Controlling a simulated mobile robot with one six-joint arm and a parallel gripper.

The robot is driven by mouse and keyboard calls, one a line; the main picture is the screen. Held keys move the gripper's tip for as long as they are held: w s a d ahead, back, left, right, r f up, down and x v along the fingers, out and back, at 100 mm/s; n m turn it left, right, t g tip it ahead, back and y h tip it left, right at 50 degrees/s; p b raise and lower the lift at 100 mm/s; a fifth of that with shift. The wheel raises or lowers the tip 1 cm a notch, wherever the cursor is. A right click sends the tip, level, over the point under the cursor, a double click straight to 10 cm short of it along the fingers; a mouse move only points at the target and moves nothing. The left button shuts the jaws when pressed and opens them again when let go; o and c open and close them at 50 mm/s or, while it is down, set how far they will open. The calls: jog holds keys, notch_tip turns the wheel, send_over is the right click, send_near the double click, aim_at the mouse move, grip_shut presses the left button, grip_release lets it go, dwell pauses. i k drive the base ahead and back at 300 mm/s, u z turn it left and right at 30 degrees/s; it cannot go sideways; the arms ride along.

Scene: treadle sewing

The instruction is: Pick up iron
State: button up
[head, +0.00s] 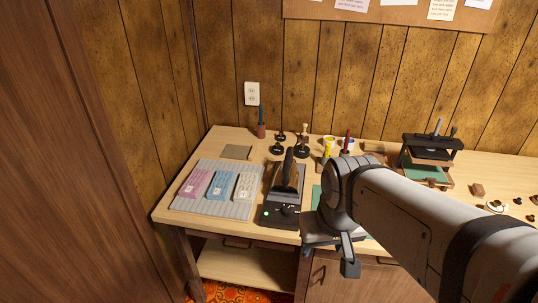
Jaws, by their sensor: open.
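A dark iron (287,178) with a raised black handle sits on a black base (281,216) near the table's front edge, left of my arm. A small green light shows on the base's front. My gripper (335,258) is at the table's front edge, to the right of and nearer than the iron, apart from it. It is open, and I see nothing held in it. My arm hides part of the gripper and of the table behind it.
A grey ribbed mat (240,207) with pink, blue and white pieces lies left of the iron. Black-based stamps (277,150), a yellow cup (328,147) and a green-bedded press (432,150) stand behind and right. A wood-panelled wall closes the back.

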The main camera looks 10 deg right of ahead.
aim_at(287, 182)
jog(key=z, duration=0.05)
jog(key=k, duration=1)
jog(key=u, duration=0.85)
jog(key=i, duration=1.65)
jog(key=z, duration=2.2)
jog(key=i, duration=0.25)
jog(key=u, duration=0.35)
